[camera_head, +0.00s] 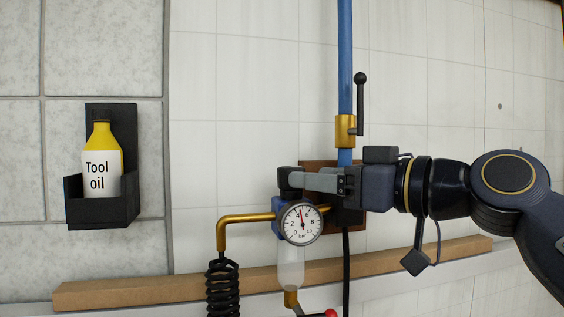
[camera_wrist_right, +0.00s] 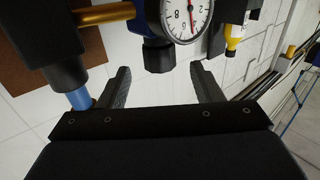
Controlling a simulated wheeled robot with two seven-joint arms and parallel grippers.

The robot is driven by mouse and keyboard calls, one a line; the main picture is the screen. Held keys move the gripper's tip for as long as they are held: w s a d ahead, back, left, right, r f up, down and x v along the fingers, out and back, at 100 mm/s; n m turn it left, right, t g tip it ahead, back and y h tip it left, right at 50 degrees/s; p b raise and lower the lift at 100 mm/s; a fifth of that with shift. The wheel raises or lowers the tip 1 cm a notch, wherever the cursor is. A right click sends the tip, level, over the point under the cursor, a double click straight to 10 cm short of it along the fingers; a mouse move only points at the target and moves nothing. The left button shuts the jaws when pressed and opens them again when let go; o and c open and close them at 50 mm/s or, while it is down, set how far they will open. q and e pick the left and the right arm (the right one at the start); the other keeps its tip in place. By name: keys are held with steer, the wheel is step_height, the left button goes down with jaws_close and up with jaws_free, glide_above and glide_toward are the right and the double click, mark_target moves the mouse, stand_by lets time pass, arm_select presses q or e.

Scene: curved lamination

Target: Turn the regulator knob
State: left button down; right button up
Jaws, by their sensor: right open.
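The regulator's gauge (camera_head: 301,222) has a white dial marked in bar, its needle pointing nearly straight up. The dark regulator knob (camera_wrist_right: 158,55) is in the right wrist view beside the gauge (camera_wrist_right: 187,16), which appears upside down there. My right gripper (camera_head: 296,183) reaches in from the right, level with the regulator's top. In the wrist view the two fingers are apart, one on each side of the knob, with gaps visible. My left gripper is not in view.
A blue pipe (camera_head: 345,70) with a brass valve (camera_head: 346,131) and black lever stands above the gripper. A brass pipe (camera_head: 240,218) and black coiled hose (camera_head: 222,285) are left of the gauge. A tool oil bottle (camera_head: 101,168) sits in a black holder (camera_head: 103,211) on the wall.

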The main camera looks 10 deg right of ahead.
mark_target(282, 175)
steer(key=p+x, duration=0.2)
steer(key=x, duration=0.4)
steer(key=shift+w+a+p, duration=0.15)
steer(key=shift+w+p, duration=0.05)
steer(key=shift+p, duration=0.15)
steer(key=shift+w+a, duration=0.3)
steer(key=shift+w, duration=0.15)
